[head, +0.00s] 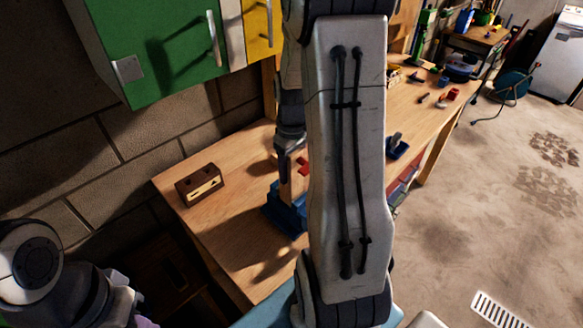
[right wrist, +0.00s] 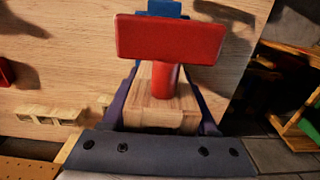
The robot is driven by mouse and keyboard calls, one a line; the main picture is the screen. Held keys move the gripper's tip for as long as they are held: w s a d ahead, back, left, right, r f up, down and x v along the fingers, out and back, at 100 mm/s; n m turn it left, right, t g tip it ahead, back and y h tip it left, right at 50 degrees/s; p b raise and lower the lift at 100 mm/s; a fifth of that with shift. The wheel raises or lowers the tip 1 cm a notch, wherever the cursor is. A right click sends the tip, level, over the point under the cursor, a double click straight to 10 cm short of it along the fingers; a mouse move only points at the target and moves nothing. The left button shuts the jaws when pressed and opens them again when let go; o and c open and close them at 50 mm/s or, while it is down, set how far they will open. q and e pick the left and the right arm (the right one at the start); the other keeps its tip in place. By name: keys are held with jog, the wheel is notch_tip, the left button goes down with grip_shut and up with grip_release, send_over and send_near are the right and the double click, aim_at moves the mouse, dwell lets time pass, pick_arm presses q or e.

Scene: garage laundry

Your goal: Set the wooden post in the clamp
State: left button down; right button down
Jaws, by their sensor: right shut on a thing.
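The wooden post (head: 285,182) is upright over the blue clamp (head: 286,214) on the workbench. My right gripper (head: 290,148) points down and is shut on the post. In the right wrist view the post (right wrist: 160,105) lies between the two dark fingers of my right gripper (right wrist: 165,115). A red T-shaped piece (right wrist: 170,38) stands out in front of the post. I cannot tell whether it belongs to the post or the clamp. A bit of blue shows behind it. My right arm hides part of the clamp, and whether the post's lower end is inside it is unclear. My left gripper is out of view.
A dark brown block with pale slots (head: 200,185) sits left on the workbench (head: 240,225). A green cabinet (head: 155,50) hangs above. A small blue tool (head: 397,147) and several other items lie farther along the bench. Bare benchtop lies between the brown block and clamp.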

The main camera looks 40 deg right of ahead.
dwell(0.3)
jog(key=shift+c, duration=0.4)
grip_release()
jog(key=shift+r, duration=0.45)
notch_tip(320, 180, up, 10)
jog(key=shift+f+b, duration=0.25)
jog(key=shift+b, duration=0.55)
